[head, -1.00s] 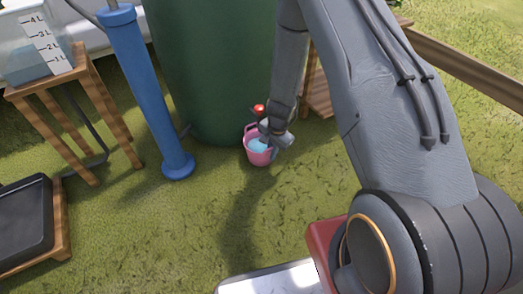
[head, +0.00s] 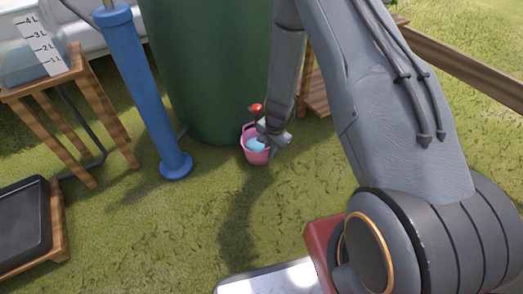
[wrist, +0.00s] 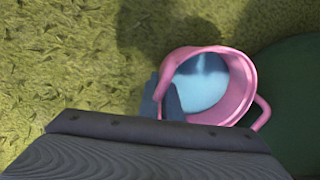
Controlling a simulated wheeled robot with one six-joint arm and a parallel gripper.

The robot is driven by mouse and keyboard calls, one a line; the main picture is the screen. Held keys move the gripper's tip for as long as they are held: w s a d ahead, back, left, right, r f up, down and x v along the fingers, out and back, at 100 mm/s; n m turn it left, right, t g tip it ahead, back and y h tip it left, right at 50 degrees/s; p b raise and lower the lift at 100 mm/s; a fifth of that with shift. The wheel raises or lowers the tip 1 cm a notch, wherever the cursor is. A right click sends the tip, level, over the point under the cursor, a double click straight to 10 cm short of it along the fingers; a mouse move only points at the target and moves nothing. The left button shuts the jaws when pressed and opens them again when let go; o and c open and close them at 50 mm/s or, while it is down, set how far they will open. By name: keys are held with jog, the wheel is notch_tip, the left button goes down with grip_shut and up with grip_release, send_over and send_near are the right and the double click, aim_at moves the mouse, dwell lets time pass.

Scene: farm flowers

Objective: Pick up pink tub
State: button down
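The pink tub (head: 258,157) stands on the grass at the foot of the green barrel, with light blue water in it. In the wrist view the tub (wrist: 240,97) shows from above, with a pink handle on each side. My gripper (head: 270,138) is down at the tub's rim, overlapping its right side in the head view. In the wrist view a blue-grey finger (wrist: 172,103) is at the tub's left rim, beside the left handle. The other finger is not clear, so I cannot tell whether they grip the rim or handle.
The green barrel (head: 205,70) stands right behind the tub, with a red tap (head: 256,107) above it. A blue pump cylinder (head: 145,95) stands to the left. A wooden stand (head: 85,85) holds a clear water container (head: 25,50). Open grass (head: 170,225) lies in front.

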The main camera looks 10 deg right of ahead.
jog(key=shift+r, duration=0.15)
jog(key=shift+r+p, duration=1.5)
jog(key=shift+p, duration=0.6)
jog(key=shift+r, duration=0.2)
